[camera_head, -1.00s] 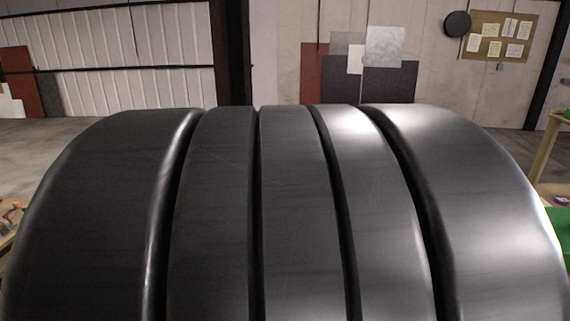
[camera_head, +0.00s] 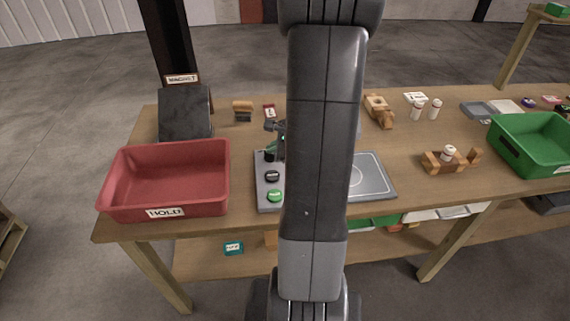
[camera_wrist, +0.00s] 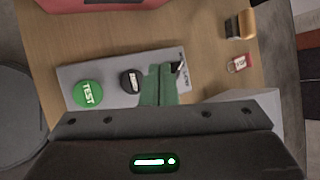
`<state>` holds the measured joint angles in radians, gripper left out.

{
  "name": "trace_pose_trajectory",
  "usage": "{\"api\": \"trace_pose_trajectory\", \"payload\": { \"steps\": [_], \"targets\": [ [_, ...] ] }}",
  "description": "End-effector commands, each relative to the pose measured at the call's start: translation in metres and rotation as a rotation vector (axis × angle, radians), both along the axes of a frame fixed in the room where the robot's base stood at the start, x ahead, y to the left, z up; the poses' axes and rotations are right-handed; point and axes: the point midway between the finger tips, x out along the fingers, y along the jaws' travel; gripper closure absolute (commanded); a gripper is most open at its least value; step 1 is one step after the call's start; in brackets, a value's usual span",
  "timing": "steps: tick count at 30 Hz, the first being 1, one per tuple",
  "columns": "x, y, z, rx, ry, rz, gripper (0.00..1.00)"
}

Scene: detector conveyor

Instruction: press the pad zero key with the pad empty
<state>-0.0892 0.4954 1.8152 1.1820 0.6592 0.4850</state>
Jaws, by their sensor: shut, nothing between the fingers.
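A grey key panel (camera_head: 262,203) on the table carries a green key (camera_head: 275,195) and a black key (camera_head: 272,176). In the wrist view the green key (camera_wrist: 88,94) reads TEST; the black key's (camera_wrist: 131,80) lettering is unclear. My gripper (camera_wrist: 160,84), with green fingers, is shut and empty. It is over the panel's far part, past the black key. A dark shape and a small label by the fingertips are partly covered; I cannot tell contact. The pad (camera_head: 378,178), a grey plate with a circle, is bare where it shows. My arm hides its left part.
A red HOLD bin (camera_head: 168,207) stands left of the panel. A green bin (camera_head: 515,150) stands at the right. A wooden holder (camera_head: 435,166) with a white bottle is right of the pad. Other wooden pieces and bottles stand at the back.

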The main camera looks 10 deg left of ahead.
Motion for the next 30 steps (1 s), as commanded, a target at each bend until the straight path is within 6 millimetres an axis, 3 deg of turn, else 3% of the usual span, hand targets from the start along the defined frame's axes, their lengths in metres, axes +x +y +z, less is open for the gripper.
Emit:
{"api": "trace_pose_trajectory", "payload": {
  "steps": [19,30],
  "targets": [
    [0.006,0.003,-0.009,0.02,0.011,-0.028,1.0],
    [0.006,0.003,-0.053,0.02,0.013,-0.029,1.0]
  ]
}}
